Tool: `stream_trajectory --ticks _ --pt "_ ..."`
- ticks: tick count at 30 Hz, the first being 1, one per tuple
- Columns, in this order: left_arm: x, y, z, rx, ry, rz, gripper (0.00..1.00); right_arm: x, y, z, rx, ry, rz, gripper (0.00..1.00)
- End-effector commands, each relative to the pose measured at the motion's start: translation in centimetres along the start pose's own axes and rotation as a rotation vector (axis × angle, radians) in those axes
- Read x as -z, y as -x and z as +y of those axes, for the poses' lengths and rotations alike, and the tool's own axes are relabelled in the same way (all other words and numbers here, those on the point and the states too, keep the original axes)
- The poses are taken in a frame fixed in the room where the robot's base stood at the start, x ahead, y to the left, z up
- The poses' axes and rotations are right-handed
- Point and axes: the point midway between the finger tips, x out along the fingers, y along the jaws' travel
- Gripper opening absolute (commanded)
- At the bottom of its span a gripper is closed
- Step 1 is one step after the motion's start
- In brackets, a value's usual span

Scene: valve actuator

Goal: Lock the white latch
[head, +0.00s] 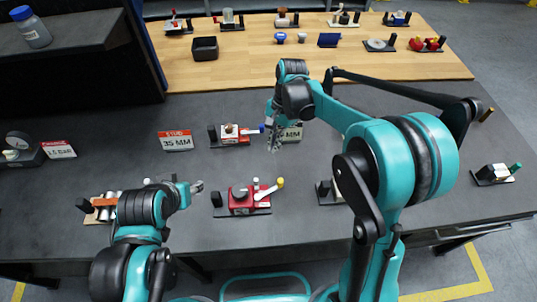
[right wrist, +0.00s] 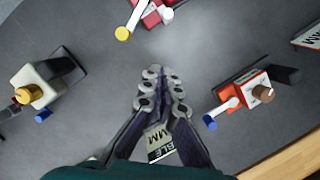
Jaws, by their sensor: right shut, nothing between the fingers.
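A white-bodied latch device (head: 326,187) on a dark base stands on the grey bench, partly hidden by my right arm in the head view. The right wrist view shows a white block (right wrist: 36,90) with a yellow knob and blue and red tips, at the left. Another white block (head: 495,172) with a green-tipped handle stands at the far right. I cannot tell which is the white latch. My right gripper (head: 273,149) is shut and empty above the bench, apart from both; its fingers (right wrist: 161,78) show together in the wrist view. My left gripper (head: 197,187) is left of the red device; its jaws are unclear.
A red device (head: 243,199) with a yellow-tipped handle stands between the grippers. An orange-and-white device (head: 230,133) with a blue-tipped handle is behind it, near a red-and-white sign (head: 176,140). A wooden table (head: 320,60) at the back holds several devices. Bare bench lies between devices.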

Motion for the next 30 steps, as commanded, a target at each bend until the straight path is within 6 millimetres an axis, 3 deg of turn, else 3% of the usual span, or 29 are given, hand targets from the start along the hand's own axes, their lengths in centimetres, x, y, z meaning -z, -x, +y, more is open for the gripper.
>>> stream_trajectory --ticks 12,21,30 --pt "-1.5 -2.1 0.0 0.0 0.0 0.0 0.48 0.1 -8.9 0.0 0.0 0.002 0.0 0.0" --pt "-1.7 -2.4 0.0 0.0 0.0 0.0 0.48 -3.5 -9.6 0.0 0.0 0.002 0.001 0.0" --pt "-1.7 -2.5 0.0 0.0 0.0 0.0 0.48 -3.9 -9.6 0.0 0.001 0.0 0.0 0.0"
